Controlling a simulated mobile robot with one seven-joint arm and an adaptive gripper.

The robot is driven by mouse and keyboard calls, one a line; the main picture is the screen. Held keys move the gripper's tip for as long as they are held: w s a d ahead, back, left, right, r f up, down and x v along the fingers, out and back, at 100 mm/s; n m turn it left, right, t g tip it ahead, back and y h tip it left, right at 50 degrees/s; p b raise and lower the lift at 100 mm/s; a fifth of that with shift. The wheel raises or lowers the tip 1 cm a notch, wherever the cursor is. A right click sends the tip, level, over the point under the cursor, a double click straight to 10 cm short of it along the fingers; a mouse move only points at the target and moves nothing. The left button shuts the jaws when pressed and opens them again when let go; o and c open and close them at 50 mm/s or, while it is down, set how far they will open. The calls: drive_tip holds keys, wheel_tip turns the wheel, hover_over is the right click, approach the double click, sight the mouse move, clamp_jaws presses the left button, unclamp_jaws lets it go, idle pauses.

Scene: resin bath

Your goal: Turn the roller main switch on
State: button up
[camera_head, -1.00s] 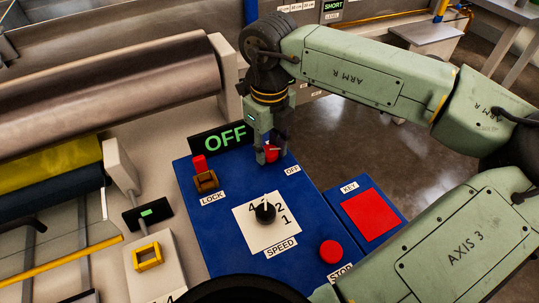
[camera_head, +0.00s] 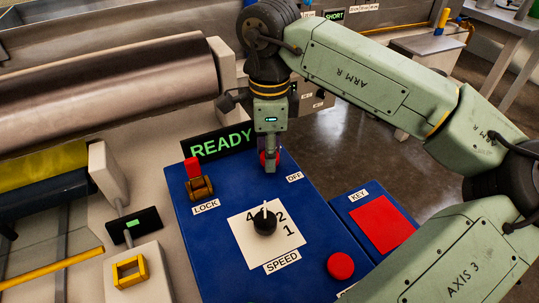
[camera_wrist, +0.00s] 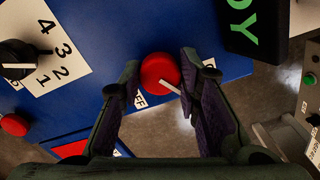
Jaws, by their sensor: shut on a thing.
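The main switch is a round red knob with a white pointer line, on the blue control panel (camera_head: 218,265) beside the OFF label (camera_head: 294,177). In the wrist view the red knob (camera_wrist: 160,72) sits between the fingertips, its white line slanting toward the right finger. My gripper (camera_wrist: 160,85) is shut on this knob. In the head view my gripper (camera_head: 269,165) hides most of the red knob (camera_head: 262,158). The display (camera_head: 220,145) behind the panel reads READY in green.
The panel also bears a red-tipped LOCK lever (camera_head: 194,168), a black SPEED dial (camera_head: 264,222) and a red button (camera_head: 340,265). A red KEY pad (camera_head: 382,223) lies to the right. A large metal roller (camera_head: 120,85) is at the left. Open floor lies behind my gripper.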

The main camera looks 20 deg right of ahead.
drive_tip(key=shift+n, duration=0.7)
drive_tip(key=o, duration=1.1)
drive_tip(key=shift+o, duration=0.2)
drive_tip(key=shift+r, duration=0.1)
wheel_tip(320, 180, up, 12)
drive_tip(key=shift+b, duration=0.3)
